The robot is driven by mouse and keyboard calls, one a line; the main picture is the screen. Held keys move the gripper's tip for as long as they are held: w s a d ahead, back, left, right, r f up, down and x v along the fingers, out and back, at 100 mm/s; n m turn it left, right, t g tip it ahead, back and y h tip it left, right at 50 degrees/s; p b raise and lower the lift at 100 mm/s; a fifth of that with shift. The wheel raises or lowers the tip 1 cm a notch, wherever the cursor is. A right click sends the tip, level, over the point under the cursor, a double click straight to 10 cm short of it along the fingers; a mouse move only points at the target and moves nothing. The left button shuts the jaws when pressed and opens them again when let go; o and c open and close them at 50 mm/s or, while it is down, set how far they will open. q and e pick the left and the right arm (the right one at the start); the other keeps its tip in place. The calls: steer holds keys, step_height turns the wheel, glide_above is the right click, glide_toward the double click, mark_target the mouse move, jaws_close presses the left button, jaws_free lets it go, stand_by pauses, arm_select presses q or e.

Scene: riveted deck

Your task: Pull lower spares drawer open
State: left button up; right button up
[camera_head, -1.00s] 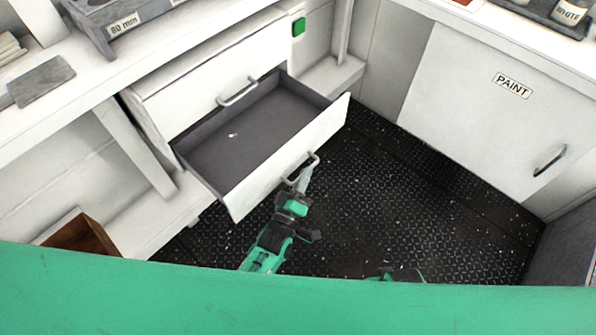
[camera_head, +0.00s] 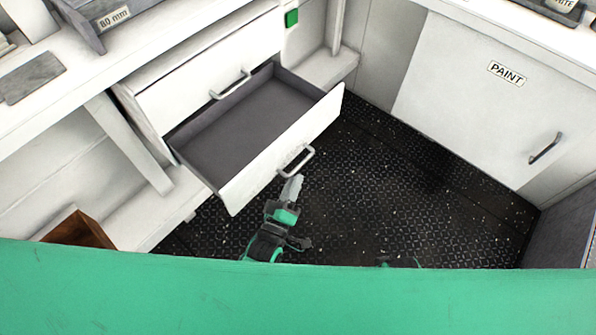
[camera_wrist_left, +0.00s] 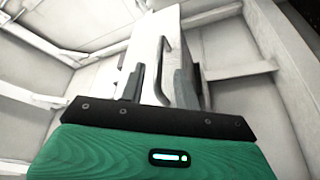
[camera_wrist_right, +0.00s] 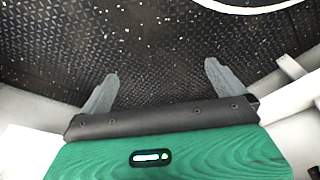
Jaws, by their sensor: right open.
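The lower drawer (camera_head: 268,167) is pulled out of the white cabinet, with its grey, empty inside showing. Its bar handle (camera_head: 297,160) is on the drawer front. My right gripper (camera_wrist_right: 161,70) is open and empty above the dark floor in the right wrist view.
The upper drawer (camera_head: 200,85) is shut above the open one. A paint cabinet (camera_head: 470,110) with its door shut stands at the right. A brown wooden box (camera_head: 78,232) lies at the lower left. The riveted floor (camera_head: 400,190) between the cabinets is clear.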

arm_select(q)
steer(key=v, duration=0.9)
arm_select(e)
steer(key=shift+r, duration=0.65)
arm_select(q)
steer(key=shift+s+f, duration=0.1)
arm_select(e)
steer(key=shift+w+f, duration=0.15)
